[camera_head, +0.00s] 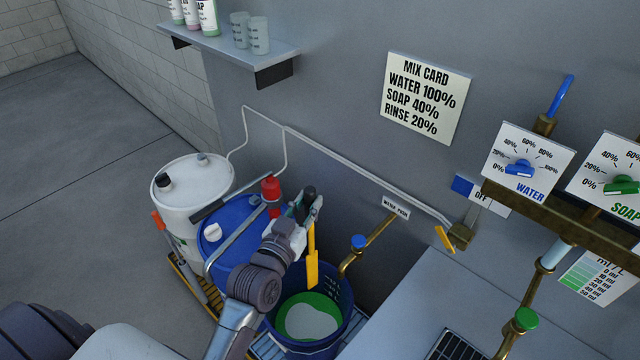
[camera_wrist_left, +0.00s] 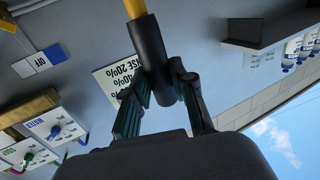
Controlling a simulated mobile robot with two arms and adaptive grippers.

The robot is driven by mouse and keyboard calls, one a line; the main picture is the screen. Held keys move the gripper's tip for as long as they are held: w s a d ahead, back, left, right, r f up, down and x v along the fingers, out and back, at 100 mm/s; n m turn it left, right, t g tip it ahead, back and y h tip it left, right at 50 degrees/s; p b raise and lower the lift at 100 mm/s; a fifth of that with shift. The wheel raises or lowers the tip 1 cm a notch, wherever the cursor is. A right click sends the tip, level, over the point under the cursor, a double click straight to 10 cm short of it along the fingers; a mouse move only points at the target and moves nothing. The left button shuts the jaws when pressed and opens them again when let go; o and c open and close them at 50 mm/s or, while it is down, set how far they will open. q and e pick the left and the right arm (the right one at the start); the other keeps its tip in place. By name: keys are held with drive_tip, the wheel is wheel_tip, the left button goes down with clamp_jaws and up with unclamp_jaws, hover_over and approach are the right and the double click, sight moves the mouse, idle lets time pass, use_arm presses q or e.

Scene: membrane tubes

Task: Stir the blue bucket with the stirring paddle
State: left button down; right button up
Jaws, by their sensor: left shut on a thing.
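The stirring paddle (camera_head: 312,262) has a yellow lower part and a black handle. My left gripper (camera_head: 309,203) is shut on the black handle, which shows between the fingers in the left wrist view (camera_wrist_left: 155,62). The paddle hangs about upright, yellow end down. The blue bucket (camera_head: 338,322) stands below it and holds green liquid with a pale patch in the middle. In the head view the paddle's lower end overlaps the bucket's far side, seemingly above the liquid; its exact height is hard to tell. My forearm hides the bucket's left edge. My right gripper is not in view.
A blue drum (camera_head: 238,238) with a red pump top (camera_head: 271,188) and a white drum (camera_head: 190,205) stand left of the bucket. A grey counter (camera_head: 410,310) lies to the right.

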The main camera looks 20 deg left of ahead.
use_arm(q)
drive_tip(key=shift+w, duration=0.2)
drive_tip(key=shift+s, duration=0.15)
drive_tip(key=shift+s+f, duration=0.3)
drive_tip(key=shift+f, duration=0.3)
drive_tip(key=shift+s+f, duration=0.25)
drive_tip(key=shift+f, duration=0.35)
drive_tip(key=b, duration=0.7)
hover_over(312, 287)
drive_tip(key=f, duration=0.6)
drive_tip(key=s+f, duration=0.1)
drive_tip(key=f, duration=0.2)
wheel_tip(312, 287, down, 9)
drive_tip(key=b, duration=0.9)
drive_tip(key=shift+f+b, duration=5.4)
drive_tip(key=shift+f, duration=2.35)
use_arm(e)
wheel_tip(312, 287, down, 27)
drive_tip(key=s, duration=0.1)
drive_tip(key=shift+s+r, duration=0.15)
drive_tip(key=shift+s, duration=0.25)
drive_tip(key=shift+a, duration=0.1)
